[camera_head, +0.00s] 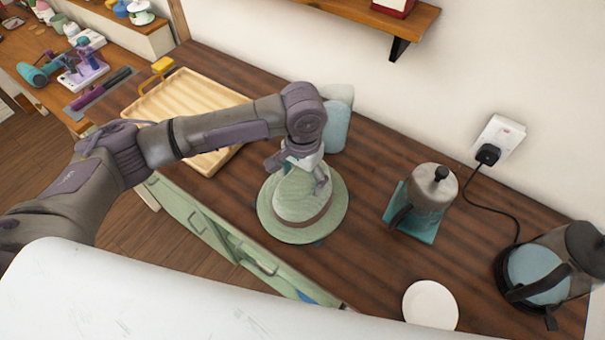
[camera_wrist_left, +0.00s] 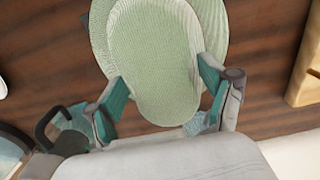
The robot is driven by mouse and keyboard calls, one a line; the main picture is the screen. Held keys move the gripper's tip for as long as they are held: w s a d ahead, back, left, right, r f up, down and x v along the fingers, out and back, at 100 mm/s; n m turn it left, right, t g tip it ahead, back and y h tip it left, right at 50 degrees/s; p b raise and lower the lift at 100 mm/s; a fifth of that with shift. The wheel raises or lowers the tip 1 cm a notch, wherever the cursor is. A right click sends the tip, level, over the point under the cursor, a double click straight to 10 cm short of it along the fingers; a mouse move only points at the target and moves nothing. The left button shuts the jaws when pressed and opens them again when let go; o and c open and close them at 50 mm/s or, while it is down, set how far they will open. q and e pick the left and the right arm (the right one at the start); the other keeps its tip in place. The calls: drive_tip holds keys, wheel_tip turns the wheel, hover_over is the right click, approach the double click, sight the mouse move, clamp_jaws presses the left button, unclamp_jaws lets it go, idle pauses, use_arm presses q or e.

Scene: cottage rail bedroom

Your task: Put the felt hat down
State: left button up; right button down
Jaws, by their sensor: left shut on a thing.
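The felt hat (camera_head: 300,194) is pale green with a wide round brim and a brown band. It is upright, crown up, at the dark wooden counter top (camera_head: 370,237). Whether its brim touches the wood or hangs just above it I cannot tell. My left gripper (camera_head: 304,178) comes down from above and is shut on the hat's crown. In the left wrist view the hat (camera_wrist_left: 155,60) sits between the two teal-padded fingers (camera_wrist_left: 160,103). My right gripper is in neither view.
A wooden tray (camera_head: 165,108) lies to the left. A blue-grey object (camera_head: 338,125) stands behind the hat. A French press (camera_head: 433,187) on a teal mat, a white plate (camera_head: 431,304) and a kettle (camera_head: 545,265) are to the right. Bare counter lies between hat and press.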

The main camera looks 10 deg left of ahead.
use_arm(q)
drive_tip(key=o, duration=1.5)
